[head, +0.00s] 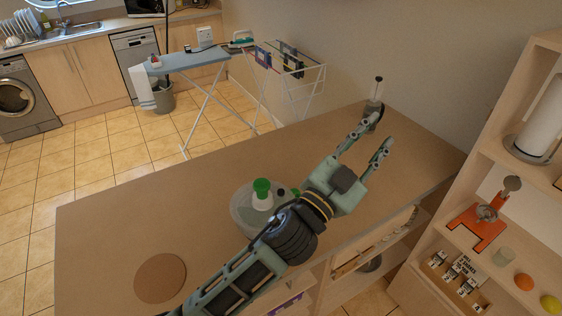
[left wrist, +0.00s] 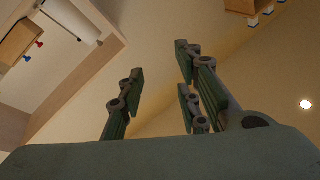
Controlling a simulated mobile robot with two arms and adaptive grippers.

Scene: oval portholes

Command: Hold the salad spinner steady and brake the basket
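The salad spinner (head: 243,212) stands on the counter, a round, see-through grey bowl with a green knob (head: 262,186) on a white part at its top. My left forearm crosses in front of it and hides its right and lower side. A small dark piece (head: 281,191) shows at its right; I cannot tell if it is the brake. My left gripper (head: 380,130) is past the spinner to the right, above the counter, its fingers spread with nothing between them. In the left wrist view the fingers (left wrist: 160,68) are apart against ceiling and wall. My right gripper is in neither view.
The brown counter (head: 150,215) is mostly clear. A round cork mat (head: 160,278) lies at its near left. A small dispenser (head: 377,90) stands at the far end, close to my left fingertips. A wooden shelf unit (head: 480,155) rises at the right.

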